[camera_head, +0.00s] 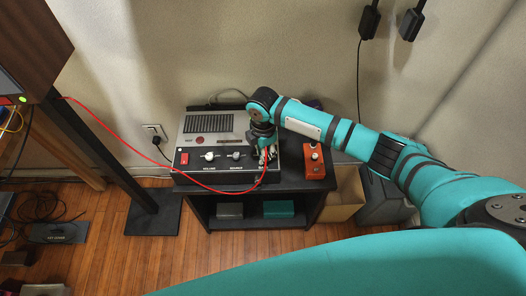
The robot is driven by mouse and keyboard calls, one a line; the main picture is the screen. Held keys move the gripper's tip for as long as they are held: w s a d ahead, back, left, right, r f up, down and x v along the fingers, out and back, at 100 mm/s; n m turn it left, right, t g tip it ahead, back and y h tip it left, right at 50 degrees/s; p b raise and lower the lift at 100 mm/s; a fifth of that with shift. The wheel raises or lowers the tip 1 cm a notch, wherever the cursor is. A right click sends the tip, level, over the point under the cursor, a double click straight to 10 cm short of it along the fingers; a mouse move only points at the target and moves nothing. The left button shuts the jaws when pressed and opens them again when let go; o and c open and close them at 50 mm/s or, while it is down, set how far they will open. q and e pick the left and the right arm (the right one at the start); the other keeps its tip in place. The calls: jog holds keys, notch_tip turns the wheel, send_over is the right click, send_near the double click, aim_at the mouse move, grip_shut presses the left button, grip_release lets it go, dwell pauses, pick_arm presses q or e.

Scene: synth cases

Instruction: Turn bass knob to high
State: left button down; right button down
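A grey and black amplifier box (215,124) sits on a small black cart. Its front panel has a red switch (185,158), a white knob (209,156) over a label that reads VOLUME, and a grey knob (236,155) to its right. My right gripper (267,158) points down at the right end of this panel, right of the grey knob. Any knob at that spot, likely the bass knob, is hidden by the fingers. I cannot tell whether the fingers touch or hold it. My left gripper is not in view.
A red cable (135,150) hangs from the speaker (25,45) at the left to the panel near my gripper. An orange pedal box (314,161) stands right of the amplifier. A black cart (262,194) bears both. A cardboard box (345,192) stands right of it.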

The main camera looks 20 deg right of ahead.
jog(key=shift+r+m+p, duration=0.2)
jog(key=shift+m+p, duration=0.6)
jog(key=shift+p, duration=0.4)
jog(key=m+p, duration=0.3)
jog(key=shift+s+p, duration=0.1)
jog(key=shift+p, duration=0.25)
jog(key=m+p, duration=0.2)
jog(key=m, duration=0.2)
jog(key=shift+p, duration=0.4)
jog(key=shift+f+m+p, duration=0.2)
jog(key=shift+m+p, duration=0.8)
jog(key=shift+m, duration=0.7)
jog(key=c, duration=1.2)
grip_release()
